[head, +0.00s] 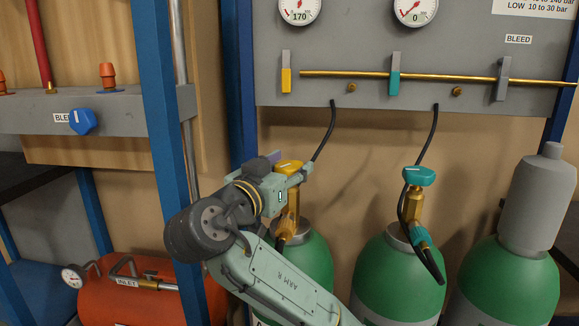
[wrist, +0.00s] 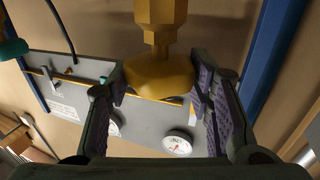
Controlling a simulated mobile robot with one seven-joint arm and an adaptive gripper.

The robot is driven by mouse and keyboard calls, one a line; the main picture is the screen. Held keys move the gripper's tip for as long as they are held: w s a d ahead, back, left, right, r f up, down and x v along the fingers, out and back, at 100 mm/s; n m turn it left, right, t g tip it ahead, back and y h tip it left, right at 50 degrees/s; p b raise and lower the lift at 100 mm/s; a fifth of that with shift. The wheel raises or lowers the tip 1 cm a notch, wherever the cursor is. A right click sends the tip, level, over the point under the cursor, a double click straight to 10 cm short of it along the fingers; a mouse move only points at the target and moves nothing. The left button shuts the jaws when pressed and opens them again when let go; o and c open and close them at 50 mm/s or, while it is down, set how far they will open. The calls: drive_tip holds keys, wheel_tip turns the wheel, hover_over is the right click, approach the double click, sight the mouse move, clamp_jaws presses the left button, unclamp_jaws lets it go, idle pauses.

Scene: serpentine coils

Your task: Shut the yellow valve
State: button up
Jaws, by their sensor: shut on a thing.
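The yellow valve knob (head: 289,166) tops the brass neck of the left green cylinder (head: 307,262). My gripper (head: 285,175) reaches it from the front left and partly hides it. In the wrist view the yellow knob (wrist: 158,76) sits between the two purple-padded fingers of my gripper (wrist: 160,84), which is shut on it. The knob's brass neck (wrist: 160,35) runs toward the picture's top. A second yellow handle, a lever (head: 286,80), hangs upright on the grey panel above.
The middle cylinder has a teal knob (head: 419,176) and a black hose. The right cylinder wears a grey cap (head: 543,185). A blue post (head: 163,130) stands close left of my arm. Gauges on the panel show 170 (head: 300,11) and 0 (head: 415,11).

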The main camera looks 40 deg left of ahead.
drive_tip(key=m+h, duration=0.1)
drive_tip(key=h, duration=0.1)
drive_tip(key=m+h+p, duration=0.1)
drive_tip(key=h, duration=0.1)
drive_tip(key=m+h+p, duration=0.1)
drive_tip(key=m+h, duration=0.1)
drive_tip(key=h, duration=0.1)
drive_tip(key=shift+a, duration=0.3)
drive_tip(key=shift+m+g+h+p, duration=0.35)
drive_tip(key=shift+m+g+h, duration=0.25)
drive_tip(key=shift+m+h, duration=1.35)
drive_tip(key=shift+w+h, duration=0.1)
drive_tip(key=shift+h, duration=0.35)
drive_tip(key=o, duration=1.2)
drive_tip(key=v, duration=1.2)
